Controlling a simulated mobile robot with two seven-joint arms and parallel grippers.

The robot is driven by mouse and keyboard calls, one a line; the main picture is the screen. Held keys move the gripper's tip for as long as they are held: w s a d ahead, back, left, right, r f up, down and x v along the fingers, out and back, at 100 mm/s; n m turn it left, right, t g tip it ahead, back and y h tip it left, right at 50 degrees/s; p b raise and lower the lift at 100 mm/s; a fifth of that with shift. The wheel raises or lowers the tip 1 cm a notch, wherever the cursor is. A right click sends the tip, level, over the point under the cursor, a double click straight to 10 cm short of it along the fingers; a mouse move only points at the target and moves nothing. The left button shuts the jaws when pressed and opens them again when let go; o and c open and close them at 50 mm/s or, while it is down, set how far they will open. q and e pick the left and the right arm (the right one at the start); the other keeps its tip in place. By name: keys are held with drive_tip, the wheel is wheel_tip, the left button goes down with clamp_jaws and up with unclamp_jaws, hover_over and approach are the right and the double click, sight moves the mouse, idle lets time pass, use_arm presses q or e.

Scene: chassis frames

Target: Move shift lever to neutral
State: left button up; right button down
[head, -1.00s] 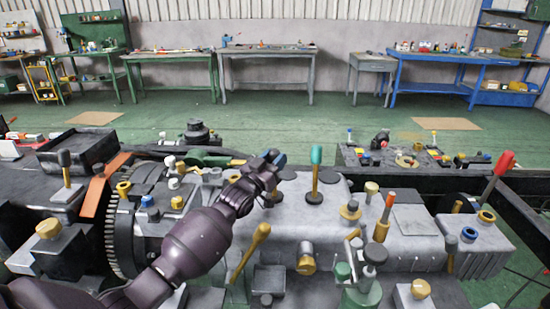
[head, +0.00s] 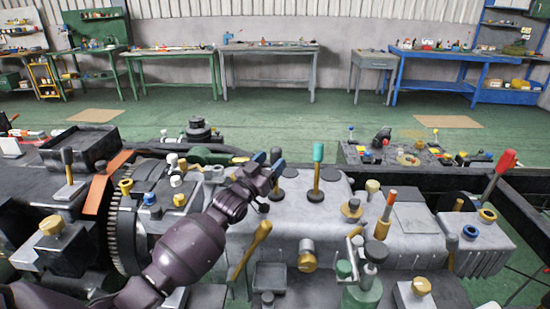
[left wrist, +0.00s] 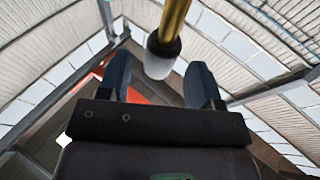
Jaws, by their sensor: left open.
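Several levers stand on the grey chassis housing (head: 330,225) in the head view. One has a teal knob on an upright gold rod (head: 317,170), one is a leaning gold lever (head: 252,250), and one at the right has a red grip (head: 505,162). No label tells which is the shift lever. My left gripper (head: 276,163) is open, just left of the teal-knobbed lever and apart from it. In the left wrist view a gold rod (left wrist: 173,22) with a black collar and pale end shows beyond the open left fingers (left wrist: 160,85). I cannot tell which lever it is. My right gripper is out of view.
A toothed ring (head: 125,235) and small blue and gold caps crowd the left of the chassis. A green bottle-shaped part (head: 362,292) stands at the front right.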

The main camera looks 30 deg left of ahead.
use_arm(q)
drive_tip(key=s+a, duration=0.1)
drive_tip(key=s, duration=0.9)
drive_tip(key=shift+a+p, duration=0.2)
drive_tip(key=shift+p, duration=0.25)
